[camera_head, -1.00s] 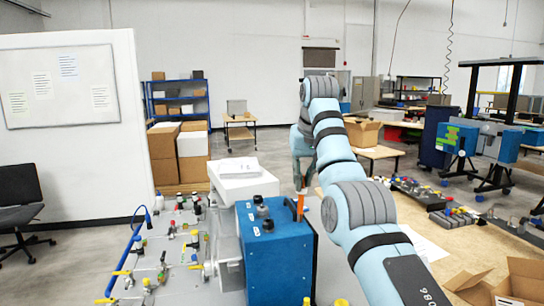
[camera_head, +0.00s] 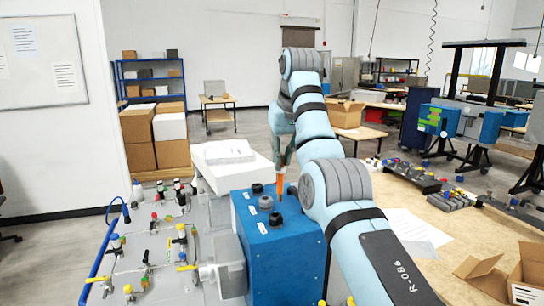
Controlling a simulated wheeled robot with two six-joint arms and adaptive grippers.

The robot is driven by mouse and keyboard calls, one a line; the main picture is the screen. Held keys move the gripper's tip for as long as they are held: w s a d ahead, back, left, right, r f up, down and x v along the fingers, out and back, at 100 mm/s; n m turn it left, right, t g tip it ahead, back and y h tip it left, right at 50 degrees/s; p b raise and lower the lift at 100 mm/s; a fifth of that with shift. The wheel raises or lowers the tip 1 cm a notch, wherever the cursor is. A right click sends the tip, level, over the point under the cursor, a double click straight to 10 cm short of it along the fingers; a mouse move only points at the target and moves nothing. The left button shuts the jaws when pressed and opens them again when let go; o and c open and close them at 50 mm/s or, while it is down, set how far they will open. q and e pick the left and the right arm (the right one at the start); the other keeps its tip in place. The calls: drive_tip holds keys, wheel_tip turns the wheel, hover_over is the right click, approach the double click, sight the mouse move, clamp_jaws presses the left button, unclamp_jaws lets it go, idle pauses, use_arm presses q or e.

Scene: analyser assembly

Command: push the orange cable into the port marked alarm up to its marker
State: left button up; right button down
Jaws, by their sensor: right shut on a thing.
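The blue analyser box (camera_head: 285,262) stands at the lower middle of the head view, with several dark round fittings (camera_head: 266,202) on its top. Small white labels beside them are too small to read, so I cannot tell which port is marked alarm. My right gripper (camera_head: 281,170) is shut on the orange cable (camera_head: 280,187), which points down just behind the box's top fittings. I cannot tell whether the cable's lower end touches a port, and its marker is not distinguishable. My left gripper is not in view.
A white box with papers (camera_head: 228,153) stands behind the blue box. A grey panel (camera_head: 135,260) with several valves and a blue hose (camera_head: 103,250) lies to the left. My right arm covers part of the wooden table (camera_head: 405,190), which carries papers and open cartons (camera_head: 490,280).

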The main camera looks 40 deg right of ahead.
drive_tip(key=shift+s+a+f+b, duration=0.1)
drive_tip(key=shift+s+f+b, duration=0.35)
drive_tip(key=shift+f, duration=0.3)
drive_tip(key=shift+w+f+b, duration=0.35)
drive_tip(key=shift+w+f, duration=0.5)
drive_tip(key=shift+w, duration=0.3)
drive_tip(key=shift+s+a+r, duration=0.1)
drive_tip(key=shift+w+f, duration=0.4)
use_arm(q)
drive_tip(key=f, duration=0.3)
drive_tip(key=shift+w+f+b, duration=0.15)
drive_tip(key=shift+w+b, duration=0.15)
drive_tip(key=shift+b, duration=0.05)
use_arm(e)
drive_tip(key=shift+s+f, duration=0.1)
drive_tip(key=shift+f, duration=0.05)
drive_tip(key=shift+s, duration=0.1)
